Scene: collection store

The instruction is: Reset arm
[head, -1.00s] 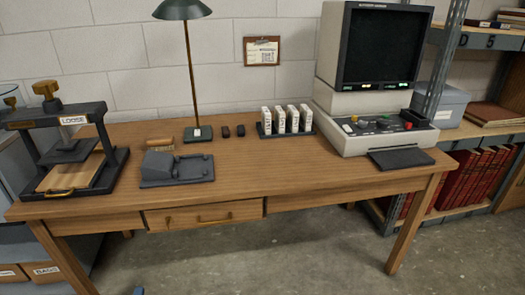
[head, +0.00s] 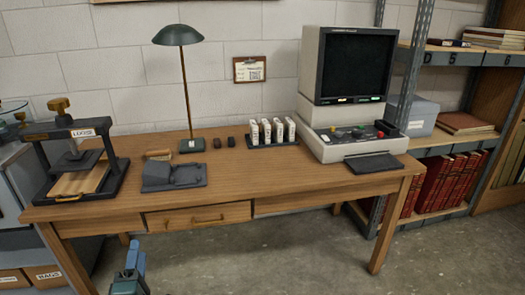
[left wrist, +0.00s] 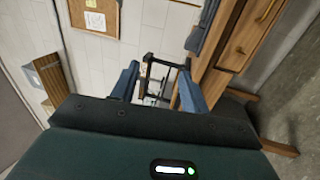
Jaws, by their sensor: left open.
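My left gripper (head: 135,258) shows at the bottom of the head view, in front of the wooden desk (head: 290,188) and below its drawer. In the left wrist view its two blue fingers (left wrist: 157,88) stand apart with nothing between them. Beyond the fingers that view shows a dark frame and the desk's side with a drawer, tilted. My right gripper is not in either view.
The desk holds a press (head: 78,160), a lamp (head: 178,36), a dark grey device (head: 174,175), a rack of white boxes (head: 272,143) and a reader with a screen (head: 352,65). Shelves with red books (head: 450,180) stand at right. Grey floor (head: 260,255) lies open in front.

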